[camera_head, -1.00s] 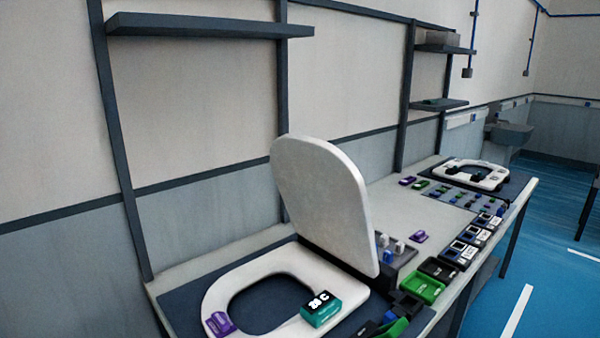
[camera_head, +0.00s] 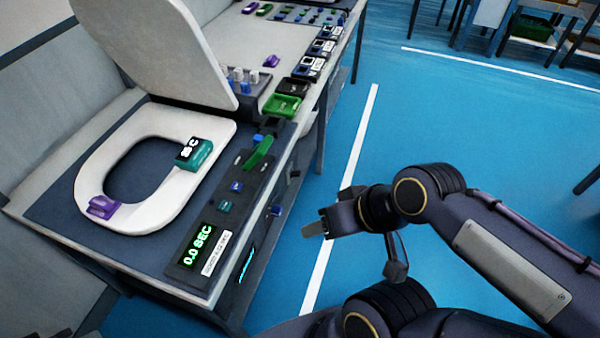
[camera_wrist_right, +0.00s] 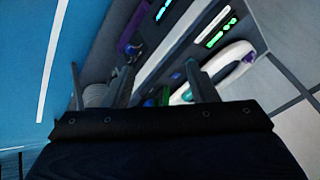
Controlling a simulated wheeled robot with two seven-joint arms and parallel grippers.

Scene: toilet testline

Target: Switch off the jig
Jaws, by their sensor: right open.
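The jig is a dark station at the table's near end. Its control panel (camera_head: 228,205) has a green lit display (camera_head: 198,245) reading 0.0 SEC, a blue button (camera_head: 236,187), a teal button (camera_head: 225,206) and a raised green lever (camera_head: 258,152). A small blue-topped part (camera_head: 275,210) sticks out from the front side below the panel. A white toilet seat (camera_head: 95,165) lies on the jig with its lid (camera_head: 150,45) raised. My right gripper (camera_head: 328,212) is open and empty, right of the table edge and apart from the panel. Its fingers also show in the right wrist view (camera_wrist_right: 133,72).
A purple clamp (camera_head: 103,208) and a teal clamp (camera_head: 194,154) sit on the seat. A second station (camera_head: 310,15) stands farther along the table. Blue floor with a white line (camera_head: 345,180) lies right of the table. A lit cyan strip (camera_head: 246,264) shows on the table's front side.

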